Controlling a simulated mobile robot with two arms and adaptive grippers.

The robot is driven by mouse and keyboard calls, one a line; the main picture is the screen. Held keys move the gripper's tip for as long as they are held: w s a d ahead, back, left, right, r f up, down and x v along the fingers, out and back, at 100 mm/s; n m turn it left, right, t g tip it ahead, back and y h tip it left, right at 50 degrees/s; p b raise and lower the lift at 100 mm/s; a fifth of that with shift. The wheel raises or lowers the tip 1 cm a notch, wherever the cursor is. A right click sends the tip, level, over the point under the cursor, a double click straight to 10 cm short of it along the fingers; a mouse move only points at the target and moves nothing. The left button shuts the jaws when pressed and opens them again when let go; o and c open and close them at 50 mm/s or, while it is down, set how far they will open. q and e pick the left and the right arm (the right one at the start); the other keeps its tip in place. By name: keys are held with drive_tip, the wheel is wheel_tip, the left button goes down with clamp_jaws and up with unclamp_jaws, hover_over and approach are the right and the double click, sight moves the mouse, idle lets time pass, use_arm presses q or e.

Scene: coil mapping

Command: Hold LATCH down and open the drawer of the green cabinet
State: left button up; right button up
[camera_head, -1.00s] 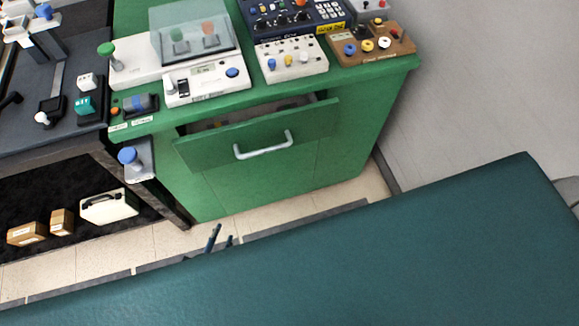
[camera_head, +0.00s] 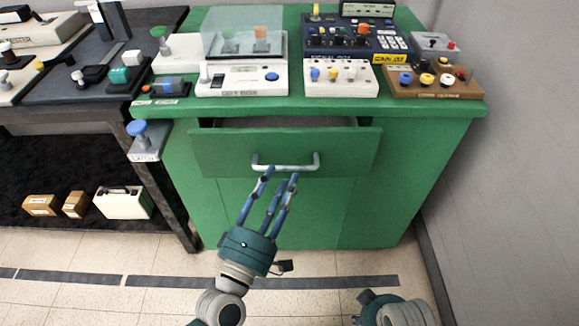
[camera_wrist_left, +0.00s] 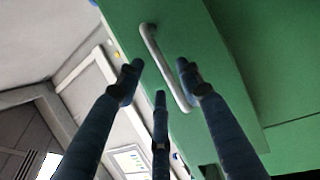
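The green cabinet (camera_head: 440,132) stands in the middle of the head view. Its drawer (camera_head: 348,155) is partly open, with a dark gap above the front panel. A pale bar handle (camera_head: 285,168) is on that panel. The LATCH, a blue knob (camera_head: 138,129) on a labelled plate, is at the cabinet's left side and looks untouched. My left gripper (camera_head: 281,178) is open, its fingertips just below or at the handle. In the left wrist view the handle (camera_wrist_left: 165,65) lies beyond the spread fingers; contact is unclear. My right gripper (camera_head: 372,299) is low at the right, fingers not visible.
The floor before the cabinet is clear.

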sight(287, 169)
use_arm(q)
drive_tip(key=x, duration=0.5)
drive_tip(key=shift+f, duration=0.1)
clamp_jaws()
